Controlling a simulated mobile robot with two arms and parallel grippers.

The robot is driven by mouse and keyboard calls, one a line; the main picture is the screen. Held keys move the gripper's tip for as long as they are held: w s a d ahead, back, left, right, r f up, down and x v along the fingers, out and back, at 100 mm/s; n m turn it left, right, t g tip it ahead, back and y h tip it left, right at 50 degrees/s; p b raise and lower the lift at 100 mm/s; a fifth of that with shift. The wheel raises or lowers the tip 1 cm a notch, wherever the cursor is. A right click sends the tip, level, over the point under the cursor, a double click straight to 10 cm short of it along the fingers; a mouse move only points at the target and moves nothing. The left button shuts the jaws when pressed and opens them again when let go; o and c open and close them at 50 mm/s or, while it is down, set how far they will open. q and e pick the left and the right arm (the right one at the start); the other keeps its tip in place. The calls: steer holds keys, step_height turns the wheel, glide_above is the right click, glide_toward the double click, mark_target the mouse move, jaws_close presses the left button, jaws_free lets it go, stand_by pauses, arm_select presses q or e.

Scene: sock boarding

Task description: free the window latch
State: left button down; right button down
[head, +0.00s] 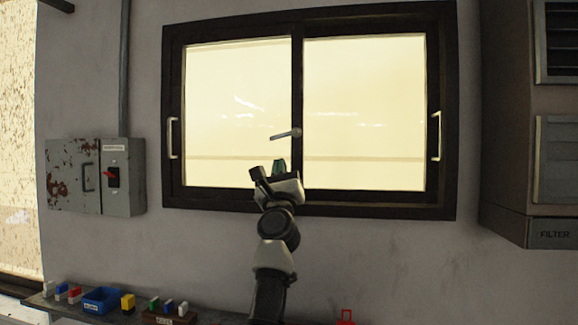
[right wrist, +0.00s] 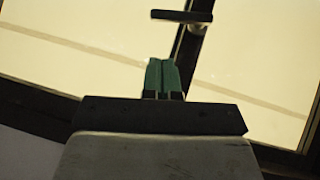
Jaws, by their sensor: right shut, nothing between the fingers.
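The window (head: 238,115) has a dark frame and two bright panes with a dark centre post between them. The window latch (head: 286,134) is a small grey lever on the centre post, its arm pointing left and slightly down. My right gripper (head: 278,166) is below the latch, in front of the window's lower part, apart from the latch in the picture. In the right wrist view its green fingers (right wrist: 163,76) are together and empty, and the latch (right wrist: 183,16) shows dark beyond them at the top. My left gripper is not in view.
Pale handles stand on the window's left side (head: 173,138) and right side (head: 436,136). A grey switch box with a red lever (head: 122,177) is on the left wall. A cabinet marked FILTER (head: 553,235) juts out at right. A low shelf (head: 60,306) holds small coloured blocks and a blue bin (head: 102,300).

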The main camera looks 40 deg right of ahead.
steer(key=b+v, duration=0.3)
steer(key=v, duration=0.6)
steer(key=shift+s, duration=0.4)
steer(key=shift+r, duration=0.1)
